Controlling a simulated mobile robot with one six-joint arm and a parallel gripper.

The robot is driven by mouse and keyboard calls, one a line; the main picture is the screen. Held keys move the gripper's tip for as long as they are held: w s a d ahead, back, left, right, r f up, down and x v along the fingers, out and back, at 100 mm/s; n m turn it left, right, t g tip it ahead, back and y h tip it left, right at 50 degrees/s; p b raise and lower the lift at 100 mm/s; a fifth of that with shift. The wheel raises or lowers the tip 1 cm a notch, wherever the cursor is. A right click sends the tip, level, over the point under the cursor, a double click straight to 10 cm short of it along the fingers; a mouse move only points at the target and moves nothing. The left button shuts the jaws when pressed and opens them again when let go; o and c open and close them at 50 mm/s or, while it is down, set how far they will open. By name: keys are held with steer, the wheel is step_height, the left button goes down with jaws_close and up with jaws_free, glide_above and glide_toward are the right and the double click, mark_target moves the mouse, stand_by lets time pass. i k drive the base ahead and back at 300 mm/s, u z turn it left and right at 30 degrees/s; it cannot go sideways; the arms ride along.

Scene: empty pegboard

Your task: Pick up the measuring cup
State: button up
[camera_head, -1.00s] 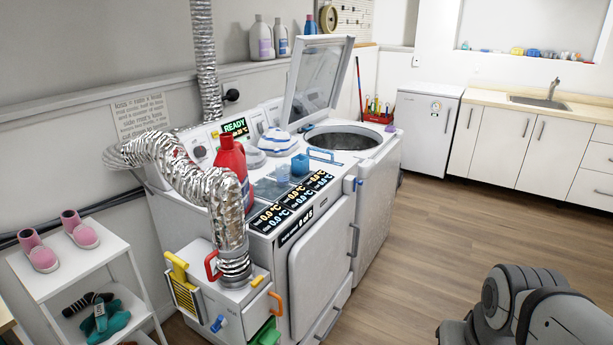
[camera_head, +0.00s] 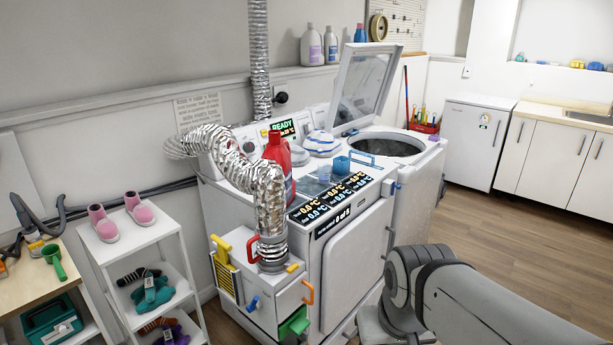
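A small blue cup (camera_head: 341,164) stands on top of the white front-loading machine (camera_head: 352,247). A small clear, bluish cup (camera_head: 324,174) stands just left of it. A green scoop-like cup with a handle (camera_head: 54,262) lies on the wooden table at the far left. I cannot tell for sure which of these is the measuring cup. My grey arm shows at the lower right, in front of the machines. My gripper is out of the picture.
A silver duct hose (camera_head: 265,200) and a red bottle (camera_head: 279,160) stand on the machine's near side. The top-loading washer's lid (camera_head: 362,85) is raised. A white shelf (camera_head: 130,255) holds pink shoes. Wooden floor (camera_head: 480,235) is clear at the right.

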mark_target(324, 173)
steer(key=z, duration=0.05)
steer(key=i, duration=1.5)
steer(key=u, duration=0.1)
